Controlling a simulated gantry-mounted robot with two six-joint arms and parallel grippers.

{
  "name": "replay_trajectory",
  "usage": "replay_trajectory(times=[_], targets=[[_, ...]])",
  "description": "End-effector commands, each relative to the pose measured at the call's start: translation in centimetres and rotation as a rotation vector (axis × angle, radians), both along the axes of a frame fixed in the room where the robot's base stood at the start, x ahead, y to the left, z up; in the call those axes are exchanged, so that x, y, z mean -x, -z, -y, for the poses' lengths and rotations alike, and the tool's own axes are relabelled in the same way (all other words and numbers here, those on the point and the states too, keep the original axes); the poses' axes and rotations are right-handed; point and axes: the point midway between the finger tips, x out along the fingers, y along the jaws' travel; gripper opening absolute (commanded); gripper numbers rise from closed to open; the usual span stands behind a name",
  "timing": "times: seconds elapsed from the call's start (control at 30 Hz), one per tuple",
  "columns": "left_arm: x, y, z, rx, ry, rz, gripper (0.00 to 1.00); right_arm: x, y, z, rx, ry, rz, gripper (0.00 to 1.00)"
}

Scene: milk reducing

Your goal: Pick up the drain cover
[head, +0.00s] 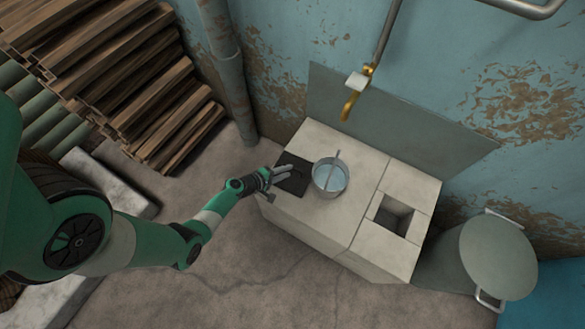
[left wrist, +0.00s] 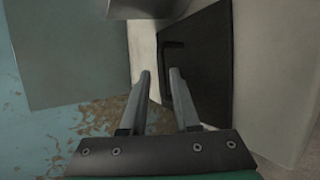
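The drain cover appears to be the black square plate (head: 291,185) with a raised handle, lying on the left end of the pale tiled counter. In the left wrist view the dark plate (left wrist: 210,65) fills the upper right, and its bar handle (left wrist: 168,52) shows just beyond the fingertips. My left gripper (head: 282,174) is over the plate, and it also shows in the left wrist view (left wrist: 160,72). Its two fingers are apart with nothing visible held between them. I cannot tell whether the right finger touches the handle. My right gripper is not in view.
A metal pot (head: 330,187) of pale liquid stands right beside the plate, under a brass tap (head: 348,107). A square opening (head: 395,215) is in the counter's (head: 332,221) right part. A lidded grey bin (head: 498,256) stands at right. Stacked wood (head: 150,100) is at upper left.

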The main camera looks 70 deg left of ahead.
Motion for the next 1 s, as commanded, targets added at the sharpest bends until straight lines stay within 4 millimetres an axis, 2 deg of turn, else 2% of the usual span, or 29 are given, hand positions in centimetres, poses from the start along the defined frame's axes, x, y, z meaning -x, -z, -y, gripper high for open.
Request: replay_trajectory(times=[0.23, 0.33, 0.53, 0.57, 0.7, 0.73, 1.0], targets=[[-3.2, 2.7, -0.9, -0.002, 0.004, 0.001, 0.3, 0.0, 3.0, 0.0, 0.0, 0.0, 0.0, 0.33], [-4.0, 2.9, -1.1, -0.001, 0.002, 0.001, 0.3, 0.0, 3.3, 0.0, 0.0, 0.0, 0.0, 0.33], [-4.0, 2.7, -1.1, 0.0, 0.001, 0.0, 0.3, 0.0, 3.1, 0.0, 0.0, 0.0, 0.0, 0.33], [-4.0, 2.7, -1.1, 0.0, 0.001, 0.0, 0.28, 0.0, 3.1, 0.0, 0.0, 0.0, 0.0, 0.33], [-4.0, 2.7, -1.1, 0.0, 0.001, 0.0, 0.03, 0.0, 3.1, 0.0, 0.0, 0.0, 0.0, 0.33], [-4.0, 2.7, -1.1, 0.0, 0.001, 0.0, 0.0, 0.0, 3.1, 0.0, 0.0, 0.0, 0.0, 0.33], [-4.0, 2.7, -1.1, 0.0, 0.001, 0.0, 0.0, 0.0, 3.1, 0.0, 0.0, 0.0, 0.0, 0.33]])
